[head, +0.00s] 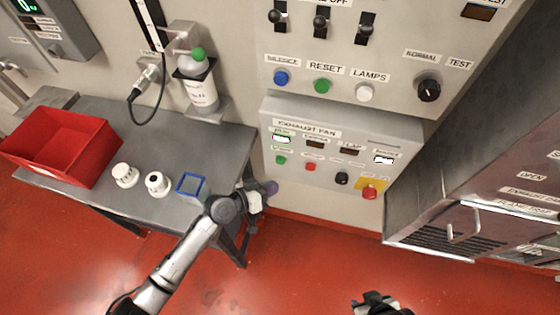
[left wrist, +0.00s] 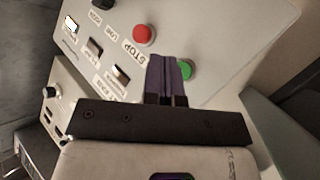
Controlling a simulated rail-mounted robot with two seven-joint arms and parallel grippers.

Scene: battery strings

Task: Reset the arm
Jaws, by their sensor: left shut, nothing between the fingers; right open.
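My left arm reaches in from the lower left of the head view. Its gripper (head: 269,188) is at the table's right end, just below the exhaust fan panel (head: 330,137). In the left wrist view its dark purple fingers (left wrist: 168,68) are shut with nothing between them. They overlap the panel beside the green button (left wrist: 187,70), partly covering it; contact cannot be told. The red STOP button (left wrist: 144,36) is nearby. My right gripper (head: 382,305) is at the bottom edge of the head view, open and partly cut off, over the red floor.
The grey table (head: 217,150) holds a red bin (head: 62,146), two white round parts (head: 124,174) and a blue square frame (head: 191,186). A bottle with a green cap (head: 199,82) is in a wall holder. A metal cabinet (head: 468,170) stands at right. Red floor lies open in front.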

